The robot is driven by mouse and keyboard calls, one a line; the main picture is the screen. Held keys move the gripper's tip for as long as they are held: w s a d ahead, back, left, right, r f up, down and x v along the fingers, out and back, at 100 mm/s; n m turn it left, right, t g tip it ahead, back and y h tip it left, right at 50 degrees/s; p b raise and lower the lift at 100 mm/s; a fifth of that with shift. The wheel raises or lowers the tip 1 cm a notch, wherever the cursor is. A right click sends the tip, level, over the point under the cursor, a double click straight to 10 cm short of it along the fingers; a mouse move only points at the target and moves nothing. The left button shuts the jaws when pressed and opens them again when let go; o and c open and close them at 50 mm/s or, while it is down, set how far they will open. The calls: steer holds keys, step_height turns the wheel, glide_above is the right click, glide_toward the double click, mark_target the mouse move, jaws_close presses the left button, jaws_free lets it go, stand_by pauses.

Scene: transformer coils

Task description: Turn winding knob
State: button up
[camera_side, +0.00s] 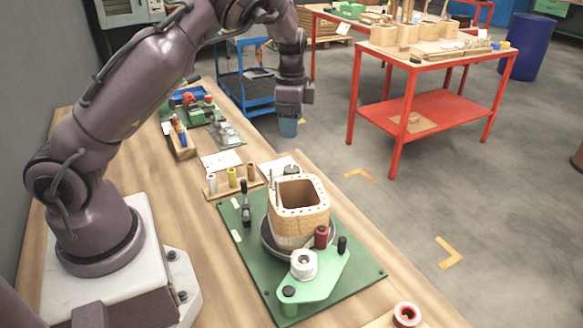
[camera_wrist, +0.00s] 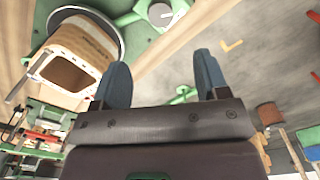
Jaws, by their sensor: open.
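A square, hollow tan coil former (camera_side: 300,215) stands upright on a dark round turntable (camera_side: 272,243) on a green base plate (camera_side: 355,276). A light green bracket (camera_side: 322,283) in front carries a white spool (camera_side: 303,264), a dark red cylinder (camera_side: 321,237), and black knobs, one at its near end (camera_side: 288,293) and one at its right (camera_side: 342,245). I cannot tell which is the winding knob. My gripper (camera_side: 288,127) is open and empty, high behind the plate, well apart from it. In the wrist view its blue fingers (camera_wrist: 161,62) are spread, with the former (camera_wrist: 88,45) at upper left.
A black upright post (camera_side: 246,205) stands on the plate left of the former. Behind it are a wooden holder with small spools (camera_side: 233,180) and a parts tray (camera_side: 183,140). A red spool (camera_side: 407,314) sits at the front right. A red table (camera_side: 420,60) stands beyond the bench.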

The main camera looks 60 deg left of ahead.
mark_target(291, 168)
step_height(291, 168, down, 13)
stand_by(0.5)
steer(key=c, duration=0.9)
